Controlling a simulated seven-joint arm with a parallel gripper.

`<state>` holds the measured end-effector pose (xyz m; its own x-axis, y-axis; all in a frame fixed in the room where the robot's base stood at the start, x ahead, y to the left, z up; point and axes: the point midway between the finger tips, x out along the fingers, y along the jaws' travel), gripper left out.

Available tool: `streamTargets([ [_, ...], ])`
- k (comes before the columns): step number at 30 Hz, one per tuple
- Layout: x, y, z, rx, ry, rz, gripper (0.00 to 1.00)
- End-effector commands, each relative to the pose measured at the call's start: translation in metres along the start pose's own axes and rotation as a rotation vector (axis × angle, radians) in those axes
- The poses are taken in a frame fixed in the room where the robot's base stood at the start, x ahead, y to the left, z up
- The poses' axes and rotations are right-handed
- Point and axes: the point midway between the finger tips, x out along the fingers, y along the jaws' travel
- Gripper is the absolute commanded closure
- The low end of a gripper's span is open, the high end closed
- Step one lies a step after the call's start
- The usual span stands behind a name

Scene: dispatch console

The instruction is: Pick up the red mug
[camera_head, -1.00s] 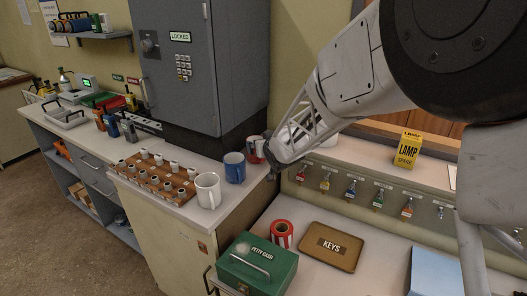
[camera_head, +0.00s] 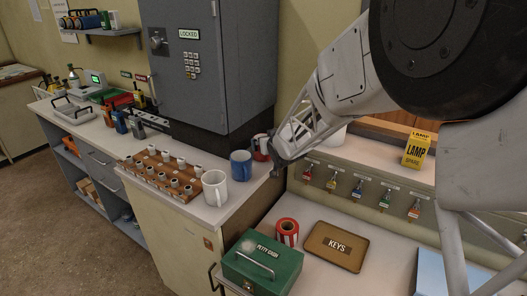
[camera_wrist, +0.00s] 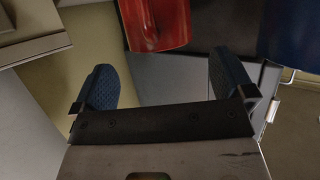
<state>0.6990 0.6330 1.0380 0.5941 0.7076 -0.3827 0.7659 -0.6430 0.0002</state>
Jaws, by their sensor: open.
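The red mug (camera_head: 261,146) stands at the right back end of the counter, just right of the blue mug (camera_head: 241,165). It is partly hidden by my gripper (camera_head: 280,166), which hangs at its right side by the counter's edge. In the wrist view my gripper (camera_wrist: 163,85) has its two blue-padded fingers spread with nothing between them. A red surface, seemingly the red mug (camera_wrist: 153,22), lies beyond the fingertips at the top, apart from them. A blue surface, seemingly the blue mug (camera_wrist: 296,35), is at the top right.
A white mug (camera_head: 215,187) stands in front of the blue mug, beside a wooden rack (camera_head: 154,178) of small pieces. The grey locked safe (camera_head: 190,95) rises behind. A green cash box (camera_head: 262,264), a red-and-white tape roll (camera_head: 287,232) and a keys tray (camera_head: 315,248) lie on the lower desk.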

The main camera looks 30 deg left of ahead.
Motion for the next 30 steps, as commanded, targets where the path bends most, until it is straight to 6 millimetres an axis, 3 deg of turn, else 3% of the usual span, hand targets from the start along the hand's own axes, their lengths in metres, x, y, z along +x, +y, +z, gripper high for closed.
streamTargets([
  [11,0.004,0.000,0.000,0.000,0.000,0.000,0.00],
  [30,0.050,0.000,-0.001,0.000,0.000,0.000,0.00],
])
